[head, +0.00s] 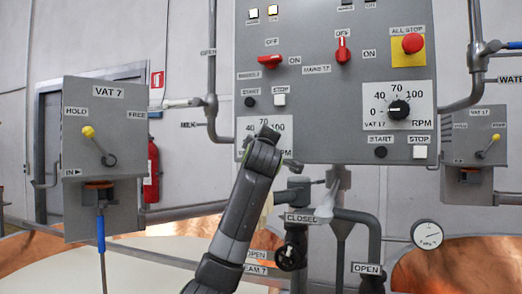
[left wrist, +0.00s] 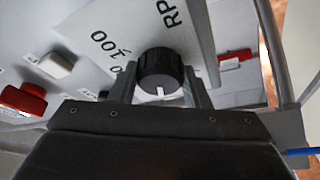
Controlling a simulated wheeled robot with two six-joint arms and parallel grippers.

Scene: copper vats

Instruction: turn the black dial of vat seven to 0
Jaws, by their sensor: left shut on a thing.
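The black dial (left wrist: 160,68) of vat seven fills the middle of the left wrist view, on a white plate (left wrist: 85,40) with RPM lettering. My left gripper (left wrist: 161,90) is shut on it, one finger on each side. The dial's white mark points down in that view, on the side away from the 100 and the RPM lettering. The figure it points to is hidden behind my gripper. In the head view my left gripper (head: 268,134) covers the dial on the left RPM plate (head: 245,125). My right gripper is not in view.
The same grey panel carries the VAT 17 dial (head: 398,110), two red switches (head: 270,61), start and stop buttons, and a red ALL STOP button (head: 413,43). The VAT 7 lever box (head: 92,180) hangs at left. Pipes and a black valve wheel (head: 290,257) lie below.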

